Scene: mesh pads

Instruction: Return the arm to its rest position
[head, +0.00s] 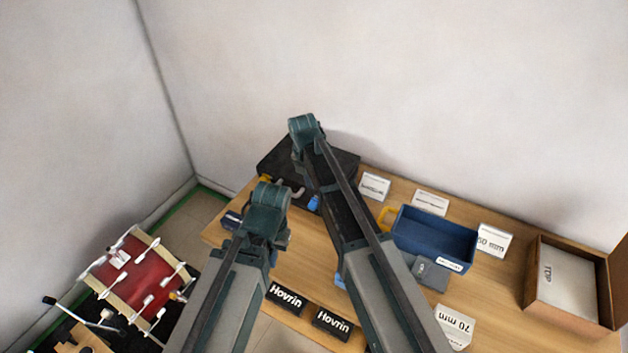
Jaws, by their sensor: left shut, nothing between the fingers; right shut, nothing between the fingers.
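My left arm (229,290) rises from the bottom of the head view to a dark teal joint (265,210) above the table's left end. My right arm (378,280) reaches farther up and left, to a teal joint (304,130) in front of the back wall. Both arms are folded there, and their own links hide the fingers of both grippers. Nothing shows hanging from either arm.
The wooden table (490,295) holds a black case (335,163), a blue bin (436,236), white label cards (375,186), an open cardboard box (567,325) and black Hovrin boxes (332,322). A red drum (140,278) stands at the left.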

